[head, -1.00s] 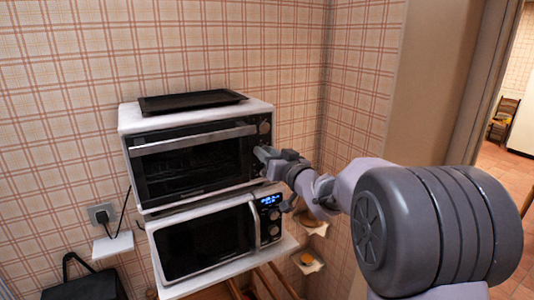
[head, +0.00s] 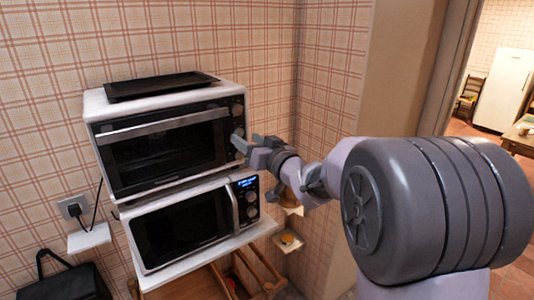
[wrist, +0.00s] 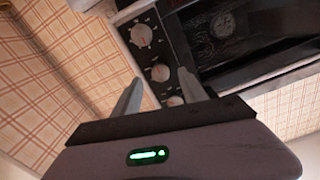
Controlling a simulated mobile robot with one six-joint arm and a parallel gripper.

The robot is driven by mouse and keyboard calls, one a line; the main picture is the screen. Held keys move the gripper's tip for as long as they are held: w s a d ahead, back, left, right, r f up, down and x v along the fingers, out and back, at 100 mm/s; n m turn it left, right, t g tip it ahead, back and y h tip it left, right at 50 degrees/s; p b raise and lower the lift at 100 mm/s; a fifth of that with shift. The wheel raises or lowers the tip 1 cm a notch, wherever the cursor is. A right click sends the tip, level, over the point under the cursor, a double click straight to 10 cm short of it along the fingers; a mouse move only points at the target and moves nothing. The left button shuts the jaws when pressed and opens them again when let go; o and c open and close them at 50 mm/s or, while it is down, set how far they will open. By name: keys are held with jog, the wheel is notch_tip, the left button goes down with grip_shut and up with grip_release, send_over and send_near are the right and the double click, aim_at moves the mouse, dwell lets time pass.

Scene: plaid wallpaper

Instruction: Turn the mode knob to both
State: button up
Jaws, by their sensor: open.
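The upper oven (head: 165,145) is white with a dark glass door and a column of round knobs on its right-hand panel. In the wrist view three pale knobs show: one end knob (wrist: 141,36), the middle knob (wrist: 160,73) and another end knob (wrist: 175,101), partly hidden by my gripper. Their labels are too small to read, so I cannot tell which is the mode knob. My gripper (head: 243,143) is at the right edge of the oven panel. In the wrist view its open fingers (wrist: 160,77) lie on either side of the middle knob; contact cannot be told.
A white microwave (head: 190,222) with a lit display stands below the oven. A black tray (head: 160,86) lies on top of the oven. Small wall shelves (head: 288,242) are below my arm. The plaid wall is close behind; a doorway opens at the far right.

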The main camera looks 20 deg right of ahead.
jog(key=v, duration=1.3)
jog(key=shift+s, duration=0.25)
jog(key=shift+d, duration=0.1)
jog(key=s+d+f+m+g+h+b, duration=0.2)
jog(key=s+f+m+g+h+b, duration=0.35)
jog(key=s+f+h+b, duration=0.4)
jog(key=s+a+f+g+y+b, duration=0.1)
jog(key=s+a+f+g+y, duration=0.2)
jog(key=s+a+f, duration=0.2)
jog(key=s+a+f+g+y+b, duration=0.1)
jog(key=s+a+f+g+y, duration=0.2)
jog(key=s+a+f, duration=0.3)
jog(key=s+f, duration=0.3)
jog(key=s, duration=0.4)
jog(key=shift+a+b, duration=0.2)
jog(key=shift+b, duration=0.2)
